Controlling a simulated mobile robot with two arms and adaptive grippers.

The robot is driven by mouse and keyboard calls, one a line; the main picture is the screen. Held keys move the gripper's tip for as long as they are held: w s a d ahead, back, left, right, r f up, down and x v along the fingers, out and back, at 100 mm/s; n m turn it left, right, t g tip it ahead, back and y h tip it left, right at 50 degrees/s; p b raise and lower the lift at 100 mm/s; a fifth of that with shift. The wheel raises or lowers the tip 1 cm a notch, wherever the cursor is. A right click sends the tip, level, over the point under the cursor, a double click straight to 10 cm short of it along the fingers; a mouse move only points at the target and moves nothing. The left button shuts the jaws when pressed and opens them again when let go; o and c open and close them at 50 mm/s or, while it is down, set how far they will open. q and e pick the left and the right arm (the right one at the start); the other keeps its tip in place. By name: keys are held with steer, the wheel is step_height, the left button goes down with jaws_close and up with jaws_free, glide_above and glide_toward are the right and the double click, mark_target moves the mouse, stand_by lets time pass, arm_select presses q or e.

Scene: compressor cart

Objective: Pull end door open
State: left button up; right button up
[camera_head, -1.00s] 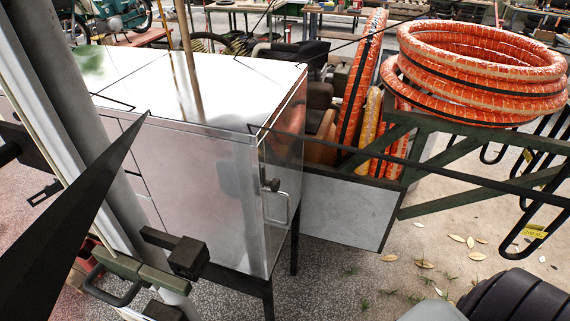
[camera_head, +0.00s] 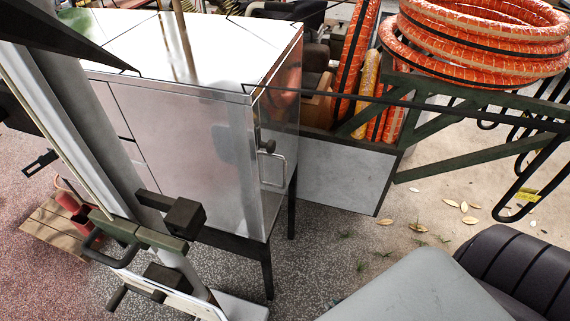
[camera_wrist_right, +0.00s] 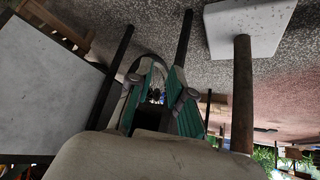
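The end door (camera_head: 283,115) is the shiny metal panel on the right end of the white-topped box in the head view. It looks closed, flush with the box. Its bar handle (camera_head: 276,170) and a dark latch knob (camera_head: 267,147) sit on its near edge, with nothing touching them in view. My right gripper (camera_wrist_right: 160,70) shows in the right wrist view with its two teal-padded fingers apart and no object clear between them. In the head view only my right arm shows at the lower right; its fingers are out of frame. My left gripper is not in view.
Right of the box are a grey side panel (camera_head: 345,178), a green frame (camera_head: 440,155) and a stack of orange hoses (camera_head: 480,45). A clamp with dark blocks (camera_head: 185,218) stands at front left. Open speckled floor (camera_head: 335,245) lies before the door.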

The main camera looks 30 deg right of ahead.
steer(key=w+d+r+t, duration=0.35)
steer(key=w+r, duration=0.45)
steer(key=r, duration=0.5)
steer(key=n+t+y, duration=0.1)
steer(key=t+y, duration=0.2)
steer(key=t, duration=0.4)
glide_toward(285, 167)
steer(key=w, duration=0.7)
steer(key=w+a, duration=0.1)
steer(key=w, duration=0.2)
steer(key=shift+w+a+f, duration=0.1)
steer(key=shift+w+f, duration=0.1)
steer(key=shift+f, duration=0.15)
jaws_close()
